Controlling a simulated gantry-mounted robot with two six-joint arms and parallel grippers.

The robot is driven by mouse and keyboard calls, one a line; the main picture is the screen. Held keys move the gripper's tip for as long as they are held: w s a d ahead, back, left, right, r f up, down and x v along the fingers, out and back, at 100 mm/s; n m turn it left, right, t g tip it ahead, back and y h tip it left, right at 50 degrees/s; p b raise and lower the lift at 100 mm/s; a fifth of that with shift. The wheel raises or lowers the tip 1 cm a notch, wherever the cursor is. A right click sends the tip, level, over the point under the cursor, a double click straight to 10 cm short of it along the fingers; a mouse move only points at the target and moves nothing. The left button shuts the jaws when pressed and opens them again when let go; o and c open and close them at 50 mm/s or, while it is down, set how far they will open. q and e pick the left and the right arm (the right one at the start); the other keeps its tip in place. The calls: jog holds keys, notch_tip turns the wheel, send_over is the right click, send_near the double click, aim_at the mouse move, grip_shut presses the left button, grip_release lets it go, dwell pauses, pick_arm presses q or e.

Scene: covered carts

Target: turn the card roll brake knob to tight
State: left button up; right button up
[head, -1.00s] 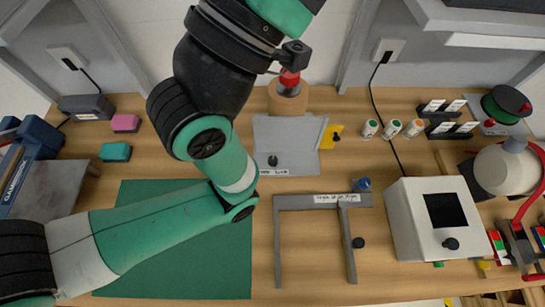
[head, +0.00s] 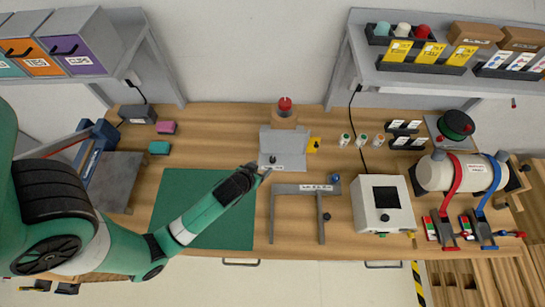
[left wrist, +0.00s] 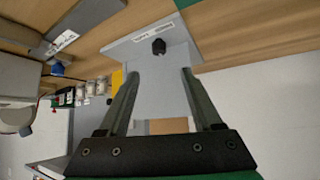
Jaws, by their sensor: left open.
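I cannot tell for sure which part is the card roll brake knob, as the labels are too small to read. A small black knob (head: 273,160) sits on a grey folded plate (head: 291,143) in the middle of the bench; the black knob (left wrist: 158,46) also shows in the left wrist view. My left gripper (head: 265,171) is at the front left of that plate. In the left wrist view the fingers of my left gripper (left wrist: 157,72) are apart and empty, with the knob beyond their tips. A black-and-green reel (head: 455,125) with a red knob stands at the back right. My right gripper is not in view.
A red mushroom button (head: 285,104) stands behind the plate. A grey frame (head: 300,189) with a blue knob (head: 334,179) and a white box (head: 382,205) are to the right. A green mat (head: 180,197) lies under my left arm. Shelves (head: 440,78) overhang the back.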

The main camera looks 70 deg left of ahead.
aim_at(272, 158)
pick_arm(q)
jog(key=b+x, duration=0.4)
jog(key=x, duration=0.7)
jog(key=shift+w+a+f, duration=0.1)
jog(key=shift+w, duration=0.1)
grip_shut()
